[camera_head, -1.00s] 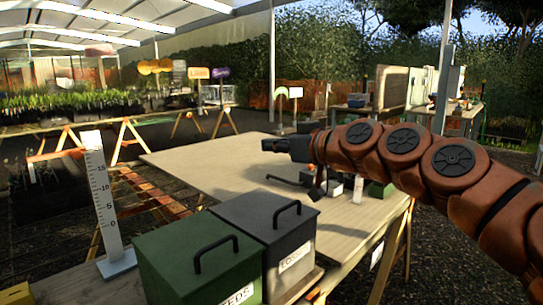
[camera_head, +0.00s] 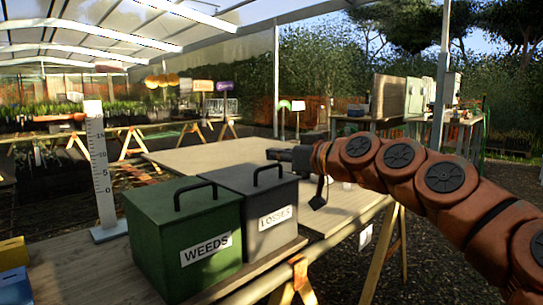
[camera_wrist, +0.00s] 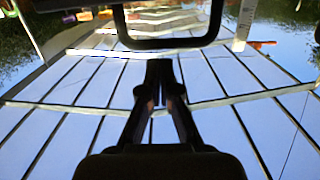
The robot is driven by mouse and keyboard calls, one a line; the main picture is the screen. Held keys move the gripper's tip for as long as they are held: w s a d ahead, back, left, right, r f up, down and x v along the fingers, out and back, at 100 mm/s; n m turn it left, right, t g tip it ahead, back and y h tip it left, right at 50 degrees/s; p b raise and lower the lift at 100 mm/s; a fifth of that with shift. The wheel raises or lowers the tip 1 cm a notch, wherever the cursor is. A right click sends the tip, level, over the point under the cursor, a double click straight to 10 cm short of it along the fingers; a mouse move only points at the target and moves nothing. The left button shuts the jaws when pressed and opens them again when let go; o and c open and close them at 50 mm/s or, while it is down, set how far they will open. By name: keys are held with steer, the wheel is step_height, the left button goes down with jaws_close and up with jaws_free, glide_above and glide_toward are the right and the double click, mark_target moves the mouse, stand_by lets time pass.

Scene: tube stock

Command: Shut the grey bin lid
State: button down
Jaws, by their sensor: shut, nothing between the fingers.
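The grey bin (camera_head: 270,226), with a white label, stands at the table's front edge in the head view. Its lid (camera_head: 236,177) looks flat on the box, with no gap that I can make out. A black handle (camera_head: 256,172) rises from the lid. My gripper (camera_head: 277,155) is shut and empty, just above and behind the handle in the picture; I see no clear contact. In the wrist view the shut fingers (camera_wrist: 160,68) point toward a dark U-shaped bar at the top, which looks like a bin handle (camera_wrist: 168,44).
A green bin (camera_head: 184,244) labelled WEEDS stands directly left of the grey one. A white measuring post (camera_head: 99,170) stands behind it. Yellow and blue boxes (camera_head: 14,268) are at the lower left. The tabletop (camera_head: 190,158) behind the bins looks largely clear.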

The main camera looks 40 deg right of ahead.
mark_target(275, 184)
steer(key=f, duration=0.1)
steer(key=f+b, duration=0.1)
steer(key=shift+s+f, duration=0.3)
steer(key=shift+a+f+b, duration=0.35)
steer(key=shift+f+b, duration=0.25)
steer(key=shift+f, duration=0.35)
step_height(275, 184, up, 13)
steer(key=shift+s+d, duration=0.25)
steer(key=shift+d, duration=0.2)
